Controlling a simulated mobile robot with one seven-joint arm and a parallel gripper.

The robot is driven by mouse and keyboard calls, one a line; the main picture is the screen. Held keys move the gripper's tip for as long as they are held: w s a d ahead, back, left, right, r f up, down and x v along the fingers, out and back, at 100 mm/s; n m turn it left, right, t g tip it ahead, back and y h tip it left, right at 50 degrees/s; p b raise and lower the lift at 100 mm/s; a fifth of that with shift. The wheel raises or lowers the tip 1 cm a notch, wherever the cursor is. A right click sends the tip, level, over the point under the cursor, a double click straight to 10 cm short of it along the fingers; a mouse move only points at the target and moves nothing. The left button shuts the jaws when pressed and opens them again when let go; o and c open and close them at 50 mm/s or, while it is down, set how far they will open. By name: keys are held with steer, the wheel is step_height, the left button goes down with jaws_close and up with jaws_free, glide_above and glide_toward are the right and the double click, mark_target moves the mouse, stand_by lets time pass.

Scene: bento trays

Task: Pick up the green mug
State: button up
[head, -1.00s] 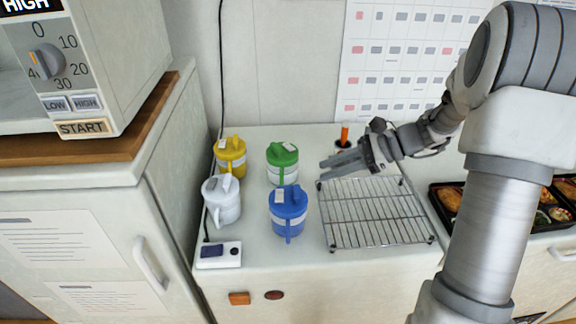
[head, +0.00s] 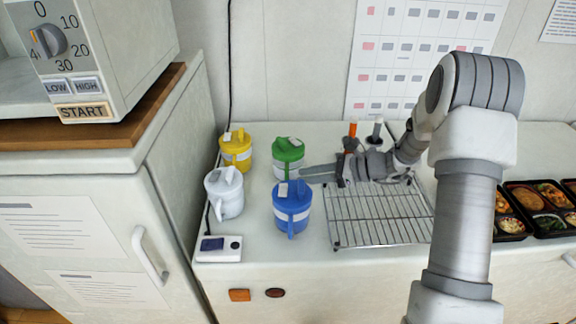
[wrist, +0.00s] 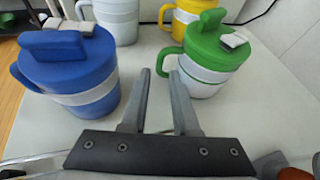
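The green mug (head: 287,150) stands upright on the counter, with a green lid and a white band, in the back row beside the yellow mug. It also shows at the upper right of the wrist view (wrist: 213,48), its handle (wrist: 167,62) just beyond my fingertips, nearer the right finger. My gripper (head: 305,172) is just right of the green mug and behind the blue mug, low over the counter. In the wrist view my gripper's fingers (wrist: 159,75) are apart with nothing between them. Whether a finger touches the handle cannot be told.
The blue mug (head: 291,213) stands close in front of the gripper. The white mug (head: 225,194) and yellow mug (head: 237,153) are to the left. A wire rack (head: 378,226) lies to the right, with bento trays (head: 512,226) beyond. An orange-handled item (head: 352,130) stands behind.

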mark_target(286, 178)
steer(key=shift+x, duration=3.1)
steer(key=shift+c, duration=0.2)
jaws_close()
steer(key=shift+r, duration=0.15)
